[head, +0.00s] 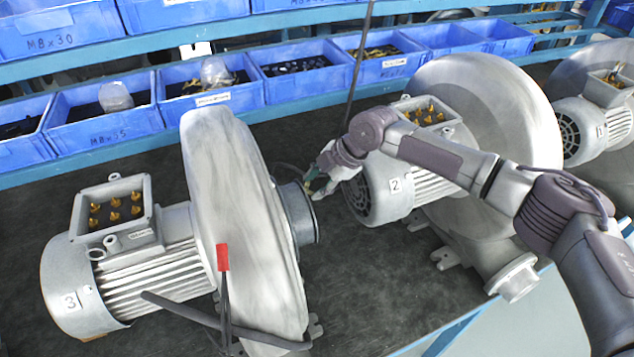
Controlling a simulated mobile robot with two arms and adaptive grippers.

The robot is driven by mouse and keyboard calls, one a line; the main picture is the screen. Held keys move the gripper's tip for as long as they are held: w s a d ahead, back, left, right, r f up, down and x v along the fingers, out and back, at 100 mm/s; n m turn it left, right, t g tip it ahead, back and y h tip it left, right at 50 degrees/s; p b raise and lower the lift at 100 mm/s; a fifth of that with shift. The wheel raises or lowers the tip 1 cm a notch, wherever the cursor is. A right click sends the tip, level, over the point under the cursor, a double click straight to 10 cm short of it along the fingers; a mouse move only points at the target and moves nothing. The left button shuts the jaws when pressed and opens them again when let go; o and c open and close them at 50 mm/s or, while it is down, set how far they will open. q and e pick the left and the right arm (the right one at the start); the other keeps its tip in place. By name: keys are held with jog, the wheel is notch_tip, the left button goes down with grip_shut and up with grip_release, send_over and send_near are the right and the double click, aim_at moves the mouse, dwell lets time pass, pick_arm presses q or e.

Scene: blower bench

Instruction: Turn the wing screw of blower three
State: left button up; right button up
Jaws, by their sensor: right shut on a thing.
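Blower three (145,275), a grey motor with a "3" label and a large round housing, lies on the dark bench at the left. A dark grey ring (299,212) sits around the short outlet on the right face of its housing. My right gripper (308,187) reaches in from the right to the upper right edge of this ring. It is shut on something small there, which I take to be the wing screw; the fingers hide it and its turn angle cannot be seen. My left gripper is not in view.
Blower two (375,200) stands close behind and below my right arm. Another blower (600,125) is at the far right. Blue bins (105,128) line the back. A red-tagged cable (223,258) and a dark hose lie before blower three. Bare bench (375,285) shows between the blowers.

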jog(key=o, duration=1.1)
jog(key=shift+o, duration=0.2)
jog(key=v, duration=1.2)
jog(key=shift+f, duration=0.1)
